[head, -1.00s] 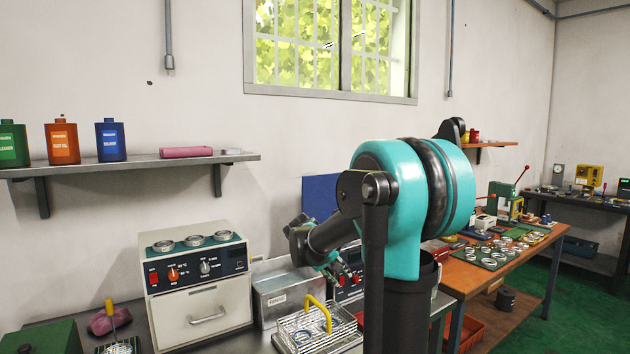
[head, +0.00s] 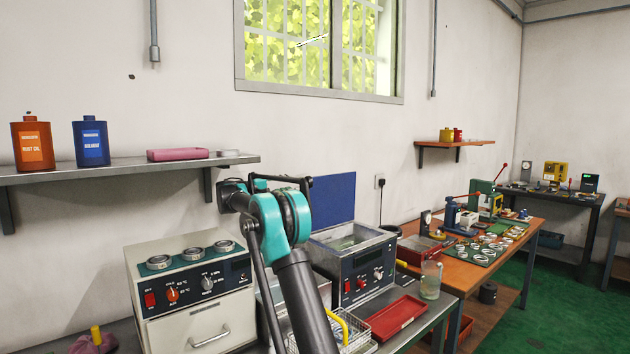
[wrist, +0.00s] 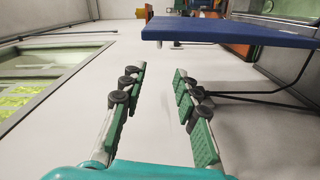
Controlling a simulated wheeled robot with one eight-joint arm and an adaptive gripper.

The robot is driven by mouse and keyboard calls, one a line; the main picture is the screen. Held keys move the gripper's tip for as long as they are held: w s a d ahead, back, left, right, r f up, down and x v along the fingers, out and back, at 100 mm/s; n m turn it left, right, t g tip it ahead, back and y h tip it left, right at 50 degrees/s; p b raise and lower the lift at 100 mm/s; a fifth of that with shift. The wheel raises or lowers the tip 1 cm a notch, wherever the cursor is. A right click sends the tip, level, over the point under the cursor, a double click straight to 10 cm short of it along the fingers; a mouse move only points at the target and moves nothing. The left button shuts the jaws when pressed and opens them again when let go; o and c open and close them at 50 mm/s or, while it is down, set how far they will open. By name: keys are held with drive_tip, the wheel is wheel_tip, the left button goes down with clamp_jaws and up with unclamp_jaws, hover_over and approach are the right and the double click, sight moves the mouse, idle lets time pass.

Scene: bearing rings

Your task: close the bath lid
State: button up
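The bath (head: 355,262) is a metal box with a control panel of red and white knobs, on the bench right of my arm in the head view. Its blue lid (head: 333,199) stands upright at the back, so the bath is open. In the wrist view the blue lid (wrist: 230,34) shows as a flat panel at upper right, with thin black rods beside it. My gripper (wrist: 160,78) is open and empty there, its green-padded fingers apart and pointing toward the wall, not touching the lid. In the head view the fingers are hidden by my arm.
A white oven (head: 195,295) with rings on top stands left of my arm. A wire basket with a yellow handle (head: 345,328), a red tray (head: 397,318) and a glass beaker (head: 430,281) sit in front of and right of the bath. A shelf (head: 120,167) holds bottles above.

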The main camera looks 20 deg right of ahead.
sight(319, 179)
drive_tip(key=x, duration=1.7)
drive_tip(key=shift+d, duration=0.15)
clamp_jaws()
